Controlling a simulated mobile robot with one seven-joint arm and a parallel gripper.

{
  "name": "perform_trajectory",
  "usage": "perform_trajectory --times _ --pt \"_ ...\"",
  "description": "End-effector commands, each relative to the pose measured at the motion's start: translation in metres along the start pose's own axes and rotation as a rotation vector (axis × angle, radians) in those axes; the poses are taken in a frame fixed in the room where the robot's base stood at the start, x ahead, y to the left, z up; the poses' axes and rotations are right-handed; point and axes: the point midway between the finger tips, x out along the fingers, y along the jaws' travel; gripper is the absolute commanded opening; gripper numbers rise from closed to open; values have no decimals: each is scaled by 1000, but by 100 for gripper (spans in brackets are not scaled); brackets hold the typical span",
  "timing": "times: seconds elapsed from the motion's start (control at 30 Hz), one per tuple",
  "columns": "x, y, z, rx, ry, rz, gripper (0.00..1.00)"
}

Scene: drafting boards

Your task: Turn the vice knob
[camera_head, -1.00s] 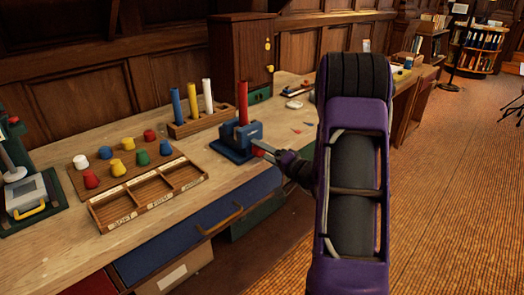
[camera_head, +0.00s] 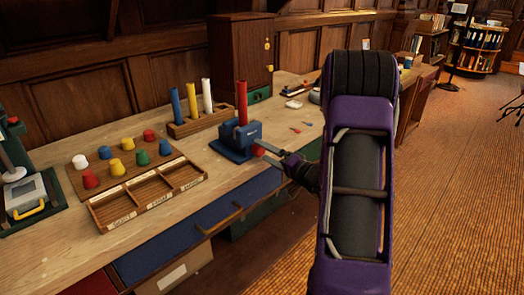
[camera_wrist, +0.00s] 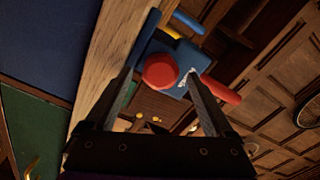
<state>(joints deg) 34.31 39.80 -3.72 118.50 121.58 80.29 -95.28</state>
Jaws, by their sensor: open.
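The blue vice (camera_head: 240,138) stands on the bench, with a red rod (camera_head: 242,100) upright in it. Its round red knob (camera_head: 259,149) faces the bench's front edge, partly hidden by my gripper in the head view. In the wrist view the red knob (camera_wrist: 160,71) lies between my two fingers, in front of the blue vice body (camera_wrist: 183,58). The red rod (camera_wrist: 221,90) shows at right, partly behind a finger. My gripper (camera_head: 266,152) is open in front of the knob; the wrist view shows its fingers (camera_wrist: 163,78) apart. I cannot tell if either finger touches the knob.
A compartment tray (camera_head: 117,211) and a board of coloured knobs (camera_head: 74,175) lie left of the vice. A rack (camera_head: 183,128) with yellow and white rods stands behind it. Blue drawers (camera_head: 160,245) are below the bench edge. Open carpet lies at right.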

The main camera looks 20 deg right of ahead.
Motion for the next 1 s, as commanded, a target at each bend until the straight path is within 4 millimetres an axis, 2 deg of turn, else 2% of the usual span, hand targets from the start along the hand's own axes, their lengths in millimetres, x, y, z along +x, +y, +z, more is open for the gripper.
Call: perform_trajectory --times 0.3,0.5,0.7,1.0 --pt "-79 1 -1 1 6 4 88" --pt "-122 0 -1 0 6 3 88" --pt "-147 0 -1 0 3 2 88" --pt "-154 0 0 0 1 1 88"
